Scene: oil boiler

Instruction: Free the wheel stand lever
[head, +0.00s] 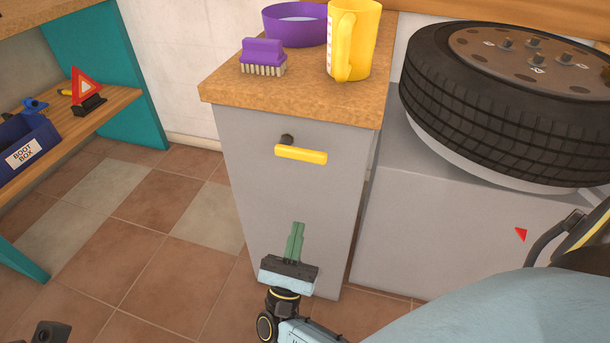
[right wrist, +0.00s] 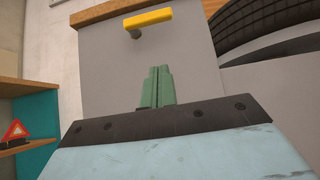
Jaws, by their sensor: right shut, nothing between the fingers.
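The lever is a yellow bar (head: 301,154) on a dark pivot, on the front of the grey stand (head: 250,200). It lies nearly level, tilted slightly down to the right. It also shows at the top of the right wrist view (right wrist: 150,24). The wheel (head: 510,95) lies flat on a grey block right of the stand. My right gripper (head: 296,228) is shut and empty, its green fingers together. It is below the lever and apart from it, in front of the stand's face. My left gripper is not in view.
On the wooden top (head: 300,104) stand a purple brush (head: 262,57), a purple bowl (head: 290,25) and a yellow jug (head: 352,40). Tiled floor between is clear.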

